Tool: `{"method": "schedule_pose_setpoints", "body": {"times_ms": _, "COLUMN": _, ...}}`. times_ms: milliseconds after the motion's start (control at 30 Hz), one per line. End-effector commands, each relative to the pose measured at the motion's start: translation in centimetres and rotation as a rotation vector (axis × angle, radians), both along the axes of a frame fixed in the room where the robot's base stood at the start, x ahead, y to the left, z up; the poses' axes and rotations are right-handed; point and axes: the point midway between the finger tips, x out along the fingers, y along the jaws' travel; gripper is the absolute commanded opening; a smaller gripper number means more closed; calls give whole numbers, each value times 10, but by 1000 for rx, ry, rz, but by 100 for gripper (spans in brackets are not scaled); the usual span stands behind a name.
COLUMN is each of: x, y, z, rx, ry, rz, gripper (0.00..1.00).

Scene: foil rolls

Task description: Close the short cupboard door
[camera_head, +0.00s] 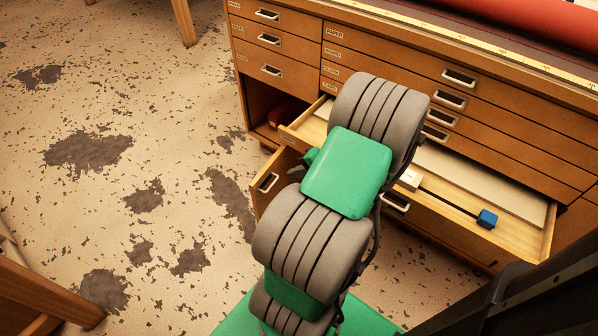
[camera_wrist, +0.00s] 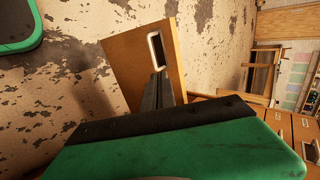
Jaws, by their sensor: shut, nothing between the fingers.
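The short cupboard door (camera_head: 277,180) is a wooden panel standing swung open from the lower left of the cabinet, with its metal-framed handle (camera_head: 268,182) facing out. In the wrist view the door (camera_wrist: 128,72) fills the middle, its dark-centred handle (camera_wrist: 155,48) near the right edge. My gripper (camera_wrist: 158,76) is shut and empty, its dark fingers pointing at the door just below the handle. I cannot tell whether the fingertips touch the door. In the head view my green and grey arm hides the fingers and part of the door.
The open cupboard compartment (camera_head: 262,102) holds something red. A wide drawer (camera_head: 515,232) stands pulled out at the right, with a blue-ended tool (camera_head: 487,218) in it. Closed drawers (camera_head: 270,40) sit above.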

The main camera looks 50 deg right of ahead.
Motion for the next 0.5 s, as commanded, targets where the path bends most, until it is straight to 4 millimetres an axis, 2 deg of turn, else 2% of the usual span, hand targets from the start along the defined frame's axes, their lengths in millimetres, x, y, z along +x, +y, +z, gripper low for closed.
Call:
{"method": "schedule_pose_setpoints", "body": {"times_ms": 33, "x": 9, "y": 3, "z": -12, "rx": 3, "ry": 0, "rz": 6, "gripper": 0}}
{"method": "schedule_pose_setpoints", "body": {"times_ms": 200, "x": 36, "y": 7, "z": -37, "rx": 2, "ry": 1, "rz": 5, "gripper": 0}}
{"method": "schedule_pose_setpoints", "body": {"times_ms": 333, "x": 59, "y": 9, "z": -35, "rx": -4, "ry": -1, "rz": 6, "gripper": 0}}
{"method": "schedule_pose_setpoints", "body": {"times_ms": 500, "x": 74, "y": 11, "z": -35, "rx": -2, "ry": 2, "rz": 3, "gripper": 0}}
